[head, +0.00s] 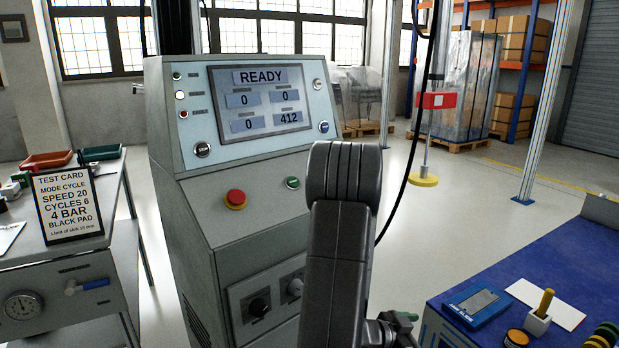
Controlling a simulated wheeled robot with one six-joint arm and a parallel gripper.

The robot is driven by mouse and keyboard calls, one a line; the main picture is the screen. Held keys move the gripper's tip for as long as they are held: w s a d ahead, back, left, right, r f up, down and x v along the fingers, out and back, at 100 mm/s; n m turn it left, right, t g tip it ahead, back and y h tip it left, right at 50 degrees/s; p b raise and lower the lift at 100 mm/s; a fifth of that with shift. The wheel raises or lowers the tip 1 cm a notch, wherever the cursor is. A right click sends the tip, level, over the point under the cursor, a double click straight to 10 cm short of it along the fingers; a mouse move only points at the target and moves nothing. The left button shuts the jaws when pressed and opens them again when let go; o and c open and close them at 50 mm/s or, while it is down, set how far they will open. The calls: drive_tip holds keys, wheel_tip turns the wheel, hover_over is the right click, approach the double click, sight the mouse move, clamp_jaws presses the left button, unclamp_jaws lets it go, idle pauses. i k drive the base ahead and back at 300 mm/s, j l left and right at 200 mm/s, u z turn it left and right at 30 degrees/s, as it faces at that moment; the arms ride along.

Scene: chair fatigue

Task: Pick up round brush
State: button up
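No brush with visible bristles can be made out. On the blue-topped table (560,262) at the right, a yellow upright handle (545,303) stands in a small white holder (537,324); I cannot tell whether it is the round brush. My dark grey arm rises in the middle of the head view. At its lower right, at the bottom edge, a small grey and greenish part of what seems to be my gripper (400,328) shows, left of the blue-topped table. Its fingers are not clear, and I see nothing held.
The blue-topped table also carries a blue device (477,306), a white sheet (546,304), an orange-lidded tin (516,338) and stacked discs (603,336). A grey control console (230,230) stands behind my arm. A hanging rod with a yellow disc (423,179) is behind the table.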

sight(548, 293)
drive_tip(key=z, duration=0.95)
